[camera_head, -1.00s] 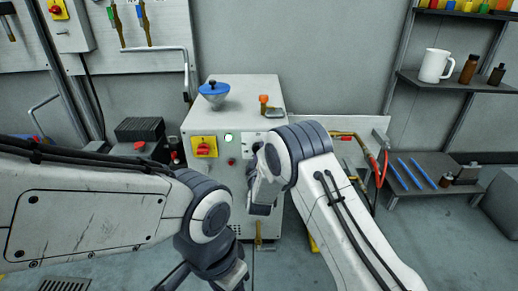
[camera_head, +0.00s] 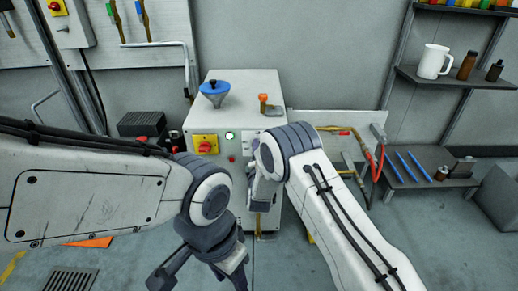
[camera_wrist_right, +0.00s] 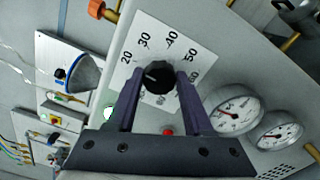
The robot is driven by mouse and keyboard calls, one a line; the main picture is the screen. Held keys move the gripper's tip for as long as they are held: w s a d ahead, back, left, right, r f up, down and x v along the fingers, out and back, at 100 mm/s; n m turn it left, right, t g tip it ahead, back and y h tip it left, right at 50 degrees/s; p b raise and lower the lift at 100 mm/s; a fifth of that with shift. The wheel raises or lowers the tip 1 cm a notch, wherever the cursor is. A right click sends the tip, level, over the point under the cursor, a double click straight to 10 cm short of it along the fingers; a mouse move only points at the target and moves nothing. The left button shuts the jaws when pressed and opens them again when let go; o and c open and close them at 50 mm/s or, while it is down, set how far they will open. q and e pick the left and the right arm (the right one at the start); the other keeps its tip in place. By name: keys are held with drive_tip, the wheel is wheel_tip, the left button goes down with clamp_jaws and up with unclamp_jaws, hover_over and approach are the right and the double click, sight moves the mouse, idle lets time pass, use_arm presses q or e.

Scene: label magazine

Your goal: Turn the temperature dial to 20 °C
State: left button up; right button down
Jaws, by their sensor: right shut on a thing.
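The black temperature dial (camera_wrist_right: 158,77) sits on a white scale plate (camera_wrist_right: 150,30) in the right wrist view. The plate carries printed numbers, with 20, 30, 40 and 50 readable. A pale mark shows on the left part of the dial's face; its exact reading is too small to tell. My right gripper (camera_wrist_right: 160,73) has a finger on each side of the dial and is shut on it. In the head view my right gripper (camera_head: 257,194) is before the cabinet (camera_head: 245,90), and my arm hides the dial. My left gripper (camera_head: 200,277) is open and empty, low in front of the cabinet.
A red-and-yellow switch (camera_head: 205,145) and a green lamp (camera_head: 229,135) are on the cabinet front. A blue funnel (camera_head: 214,88) stands on top. Two gauges (camera_wrist_right: 236,112) are beside the dial. A shelf with a white mug (camera_head: 433,62) is at right.

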drive_tip(key=shift+f+n, duration=0.15)
drive_tip(key=shift+n, duration=0.35)
drive_tip(key=shift+c, duration=1.5)
unclamp_jaws()
drive_tip(key=s+p, duration=0.2)
drive_tip(key=s, duration=0.8)
drive_tip(key=shift+s, duration=0.3)
